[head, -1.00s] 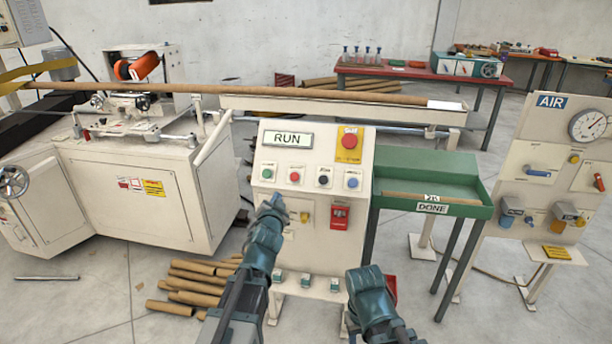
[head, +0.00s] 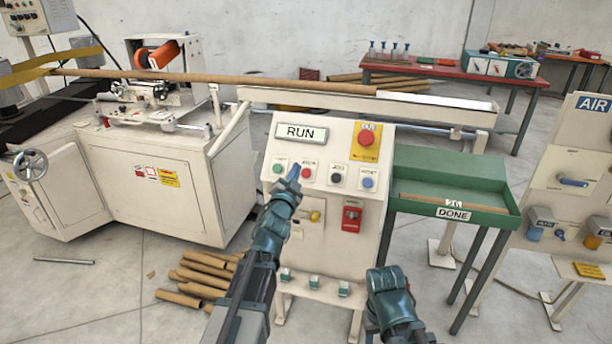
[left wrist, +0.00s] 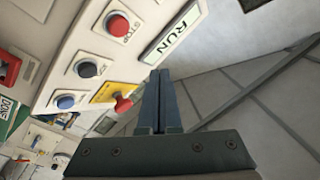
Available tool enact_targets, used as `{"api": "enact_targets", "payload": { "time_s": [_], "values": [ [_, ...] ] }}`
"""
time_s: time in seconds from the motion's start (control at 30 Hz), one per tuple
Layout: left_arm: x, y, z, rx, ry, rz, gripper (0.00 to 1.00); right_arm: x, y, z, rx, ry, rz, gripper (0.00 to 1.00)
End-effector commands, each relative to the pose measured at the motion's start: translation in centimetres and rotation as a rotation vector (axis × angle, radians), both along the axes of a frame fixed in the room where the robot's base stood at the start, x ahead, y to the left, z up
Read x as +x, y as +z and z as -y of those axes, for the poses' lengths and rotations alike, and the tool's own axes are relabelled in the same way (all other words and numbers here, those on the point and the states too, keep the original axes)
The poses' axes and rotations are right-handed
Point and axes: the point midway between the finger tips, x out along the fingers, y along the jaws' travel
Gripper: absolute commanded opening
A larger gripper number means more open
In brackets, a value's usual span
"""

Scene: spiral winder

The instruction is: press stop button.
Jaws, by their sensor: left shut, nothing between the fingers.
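The red stop button (head: 306,173) is second from the left in the button row on the cream control panel (head: 280,220). In the left wrist view the red button (left wrist: 118,25) has the word STOP beside it. My left gripper (head: 294,172) is shut and empty, its tips just left of the red button in the head view. In the left wrist view the shut fingers (left wrist: 158,73) appear apart from the button, but the depth gap is hard to tell. The display (head: 300,132) reads RUN. My right arm is low at the right; its fingertips cannot be made out.
Green (head: 278,168), black (head: 337,178) and blue (head: 368,182) buttons share the row. A red mushroom button (head: 366,138) on a yellow plate sits above right. A long brown tube (head: 250,82) lies along the machine. The green DONE tray (head: 440,162) stands right of the panel.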

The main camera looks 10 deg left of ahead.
Motion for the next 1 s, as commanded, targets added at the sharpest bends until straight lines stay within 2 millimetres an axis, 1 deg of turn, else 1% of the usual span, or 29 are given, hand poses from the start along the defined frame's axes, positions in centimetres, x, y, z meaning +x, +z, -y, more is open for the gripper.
{"api": "enact_targets", "payload": {
  "time_s": [0.03,0.2,0.5,0.7,1.0],
  "values": [
    [0.8,-0.9,0.0,0.000,0.000,0.000,0.00,0.0,-0.9,0.0,0.000,0.000,0.000,0.50],
    [2.6,-2.5,0.1,-0.001,0.000,0.000,0.00,0.0,-2.5,0.0,0.000,0.000,0.000,0.50],
    [5.1,-4.5,0.2,-0.001,0.000,0.000,0.00,0.0,-4.5,0.0,0.000,0.000,0.000,0.50],
    [5.8,-5.0,0.2,-0.001,-0.001,-0.001,0.00,0.0,-5.0,0.0,0.000,0.000,0.000,0.50],
    [5.9,-5.0,0.2,-0.001,0.000,0.000,0.00,0.0,-5.0,0.0,0.000,0.000,0.000,0.50]
  ]
}}
